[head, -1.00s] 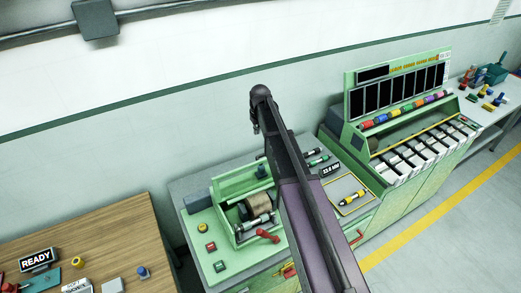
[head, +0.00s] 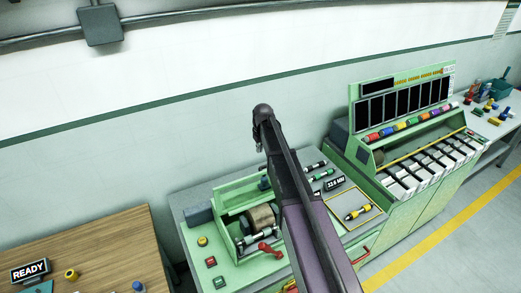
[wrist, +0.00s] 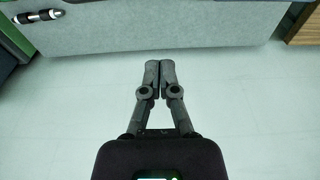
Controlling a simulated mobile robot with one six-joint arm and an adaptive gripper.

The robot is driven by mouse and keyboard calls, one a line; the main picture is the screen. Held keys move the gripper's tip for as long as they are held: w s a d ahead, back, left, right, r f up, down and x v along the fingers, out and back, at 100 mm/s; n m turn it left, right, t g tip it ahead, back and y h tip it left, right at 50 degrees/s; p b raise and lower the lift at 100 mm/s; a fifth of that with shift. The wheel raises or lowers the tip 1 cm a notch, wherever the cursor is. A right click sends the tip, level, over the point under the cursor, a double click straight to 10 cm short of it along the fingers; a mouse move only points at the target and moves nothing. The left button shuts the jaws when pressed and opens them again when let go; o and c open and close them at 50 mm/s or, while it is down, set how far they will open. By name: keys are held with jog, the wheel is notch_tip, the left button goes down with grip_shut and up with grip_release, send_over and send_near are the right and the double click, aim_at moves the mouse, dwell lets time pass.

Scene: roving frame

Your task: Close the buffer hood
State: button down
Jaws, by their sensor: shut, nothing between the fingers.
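The buffer is a green housing (head: 222,198) on the grey bench, and its inside is exposed. A brown roller (head: 263,217) and a silver and black cylinder (head: 256,238) show in it. A green panel stands behind the roller; I cannot tell surely whether it is the hood. A red handle (head: 268,248) sits at the housing's front right. My gripper (wrist: 159,78) is shut and empty in the wrist view, over pale floor in front of the grey bench side (wrist: 160,28). In the head view my arm hides the gripper and part of the bench.
Round yellow (head: 202,241) and square red (head: 211,261) buttons lie left of the buffer. A tray (head: 340,210) with a yellow and black cylinder is at right. A green sorting console (head: 405,115) stands beyond. A wooden table (head: 110,245) is at left. Floor at right is clear.

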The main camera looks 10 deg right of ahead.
jog(key=shift+s+d+f+b, duration=0.15)
jog(key=shift+s+f+b, duration=0.35)
jog(key=shift+f+b, duration=0.2)
jog(key=shift+s+d+f+b, duration=0.15)
jog(key=shift+s+f+b, duration=0.35)
jog(key=shift+f+b, duration=0.25)
jog(key=shift+s+d+f+b, duration=0.15)
jog(key=shift+s+f+b, duration=0.4)
jog(key=shift+f, duration=0.25)
jog(key=shift+s, duration=0.1)
jog(key=shift+s+d+r, duration=0.1)
jog(key=shift+s+r, duration=0.05)
jog(key=shift+s, duration=0.1)
